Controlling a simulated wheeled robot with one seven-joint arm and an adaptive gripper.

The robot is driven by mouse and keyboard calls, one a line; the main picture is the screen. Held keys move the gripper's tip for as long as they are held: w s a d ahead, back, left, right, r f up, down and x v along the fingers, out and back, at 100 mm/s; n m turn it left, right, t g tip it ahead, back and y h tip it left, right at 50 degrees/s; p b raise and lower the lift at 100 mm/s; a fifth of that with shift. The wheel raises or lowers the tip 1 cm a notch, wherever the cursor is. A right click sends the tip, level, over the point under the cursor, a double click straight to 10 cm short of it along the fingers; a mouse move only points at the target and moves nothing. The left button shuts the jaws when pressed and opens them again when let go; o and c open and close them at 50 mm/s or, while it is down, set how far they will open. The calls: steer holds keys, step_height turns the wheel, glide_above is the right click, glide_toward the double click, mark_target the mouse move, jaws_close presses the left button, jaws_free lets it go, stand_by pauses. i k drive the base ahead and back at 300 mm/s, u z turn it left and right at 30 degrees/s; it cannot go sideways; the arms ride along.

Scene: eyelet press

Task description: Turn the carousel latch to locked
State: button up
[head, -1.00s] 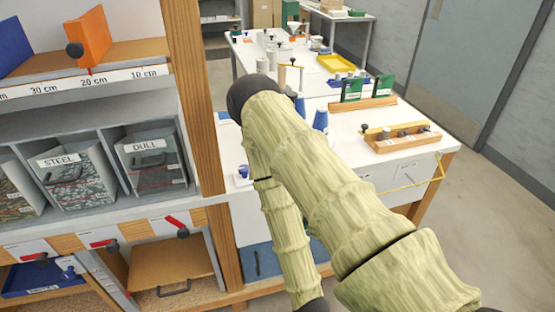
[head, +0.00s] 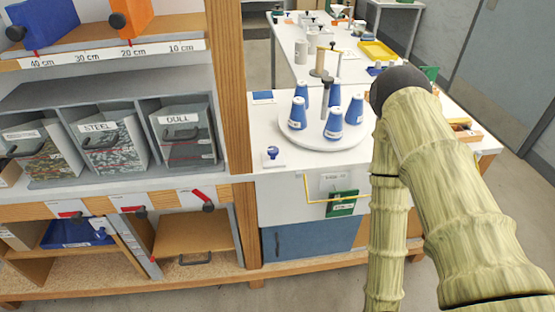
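The carousel (head: 300,138) is a round white disc on the white table, right of the shelf unit. Several blue cones with white tops (head: 334,124) stand upright on it around a central post. A small blue knob on a white plate (head: 273,155) sits on the table at the carousel's front left; it may be the latch, but I cannot tell its setting. My pale, wood-patterned arm fills the right side, hiding part of the table. My gripper is not in view.
A shelf unit with grey bins (head: 187,140) stands at the left, its wooden post beside the table. A yellow rail and green card (head: 342,203) are on the table's front. A yellow tray (head: 378,51) lies farther back. The table's front left is mostly clear.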

mark_target(273, 151)
steer(key=z, duration=2.65)
steer(key=k, duration=1.2)
steer(key=u, duration=2.2)
steer(key=i, duration=1)
steer(key=z, duration=0.1)
